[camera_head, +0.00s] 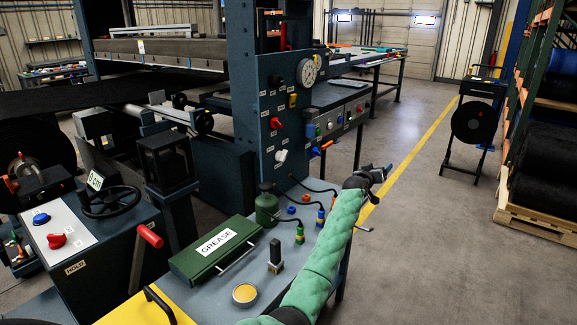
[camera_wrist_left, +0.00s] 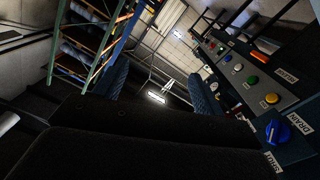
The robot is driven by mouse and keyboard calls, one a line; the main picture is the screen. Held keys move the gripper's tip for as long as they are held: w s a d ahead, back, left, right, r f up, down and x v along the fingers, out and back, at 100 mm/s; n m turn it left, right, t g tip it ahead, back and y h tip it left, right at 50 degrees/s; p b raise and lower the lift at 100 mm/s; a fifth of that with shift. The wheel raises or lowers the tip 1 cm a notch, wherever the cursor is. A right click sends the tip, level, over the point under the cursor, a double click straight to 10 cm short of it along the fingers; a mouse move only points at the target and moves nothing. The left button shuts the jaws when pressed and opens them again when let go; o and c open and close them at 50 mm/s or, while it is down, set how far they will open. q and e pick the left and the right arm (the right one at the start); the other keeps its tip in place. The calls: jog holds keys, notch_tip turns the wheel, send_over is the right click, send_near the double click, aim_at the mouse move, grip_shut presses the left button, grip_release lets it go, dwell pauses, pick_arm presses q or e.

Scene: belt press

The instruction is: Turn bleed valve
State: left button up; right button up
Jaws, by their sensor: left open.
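An upright dark blue panel (camera_head: 271,110) carries a round pressure gauge (camera_head: 306,72), a red handle (camera_head: 276,123), a white knob (camera_head: 281,155) and other small controls. Its labels are too small to read, so I cannot tell which control is the bleed valve. My left gripper (camera_head: 380,173), on the green-sleeved arm, is to the right of this panel, apart from it and touching nothing visible. In the left wrist view its two fingers (camera_wrist_left: 162,95) are spread with nothing between them. A blue knob (camera_wrist_left: 278,132) by a DRAIN label is at the right there. My right gripper is out of view.
Below my left arm is a bench with a green GREASE box (camera_head: 215,250), a green can (camera_head: 267,208) and a yellow tin (camera_head: 245,293). A red-handled lever (camera_head: 150,236) stands at the left. A pallet rack (camera_head: 540,200) stands right. The aisle floor (camera_head: 430,235) is clear.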

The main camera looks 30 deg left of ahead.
pick_arm(q)
jog(key=w+a+r+n+t+y+b, duration=0.2)
jog(key=a+r+n+t+y, duration=0.2)
jog(key=a+r+n+y, duration=0.8)
jog(key=n+g+y, duration=0.8)
jog(key=n+g, duration=0.3)
jog(key=g, duration=1)
send_near(282, 156)
jog(key=w+a+p, duration=0.1)
jog(key=a, duration=0.6)
jog(key=shift+w+a+t+p, duration=0.2)
jog(key=shift+a+t+p, duration=0.05)
jog(key=shift+t+p, duration=0.15)
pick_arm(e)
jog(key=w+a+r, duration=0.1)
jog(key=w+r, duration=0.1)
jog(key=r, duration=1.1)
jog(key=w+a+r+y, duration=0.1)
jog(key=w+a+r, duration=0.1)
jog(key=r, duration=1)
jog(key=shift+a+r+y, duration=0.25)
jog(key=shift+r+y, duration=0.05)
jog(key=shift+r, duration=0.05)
pick_arm(q)
jog(key=shift+f, duration=0.1)
jog(key=c, duration=1)
